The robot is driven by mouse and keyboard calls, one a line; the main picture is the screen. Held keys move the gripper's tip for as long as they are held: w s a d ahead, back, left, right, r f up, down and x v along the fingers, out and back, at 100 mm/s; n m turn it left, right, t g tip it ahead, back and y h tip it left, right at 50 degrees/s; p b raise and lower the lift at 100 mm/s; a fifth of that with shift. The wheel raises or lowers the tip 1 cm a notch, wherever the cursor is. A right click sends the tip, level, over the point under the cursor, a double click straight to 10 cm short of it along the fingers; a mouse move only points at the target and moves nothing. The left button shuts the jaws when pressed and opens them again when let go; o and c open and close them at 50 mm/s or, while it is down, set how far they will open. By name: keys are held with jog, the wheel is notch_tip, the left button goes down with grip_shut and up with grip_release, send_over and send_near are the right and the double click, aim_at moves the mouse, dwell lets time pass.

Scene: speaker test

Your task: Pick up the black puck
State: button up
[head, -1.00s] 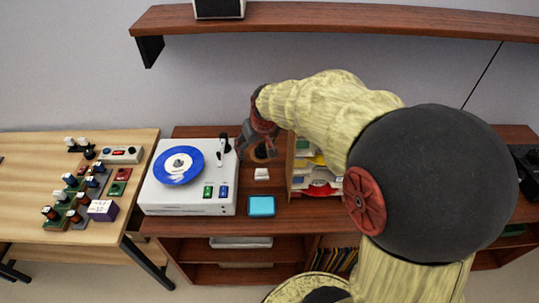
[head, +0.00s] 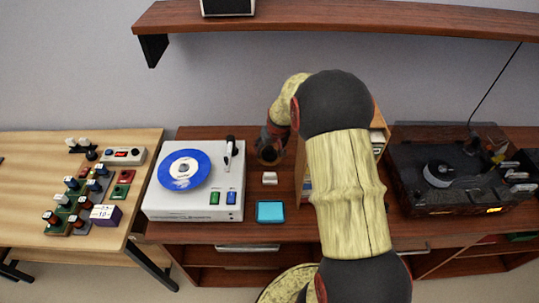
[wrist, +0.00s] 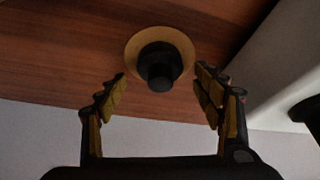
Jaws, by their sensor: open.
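The black puck (wrist: 160,66) is a stubby, stepped dark cylinder on a round tan base (wrist: 133,47) in the wrist view. The base rests on the brown wooden cabinet top. My gripper (wrist: 161,84) is open, with one finger on either side of the puck in the picture and a gap on both sides. The fingers do not touch it. In the head view my gripper (head: 269,153) points down at the back of the cabinet top, right of the white turntable, and largely hides the puck.
The white turntable (head: 160,207) with a blue record stands close on the left. A small white block (head: 270,178) and a cyan square (head: 270,211) lie in front. A wooden record box is partly behind my arm. A black turntable (head: 415,190) stands right; a shelf (head: 330,16) hangs above.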

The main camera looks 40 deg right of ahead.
jog(key=shift+x, duration=0.85)
jog(key=shift+r, duration=0.1)
jog(key=shift+c, duration=0.6)
jog(key=c, duration=1.3)
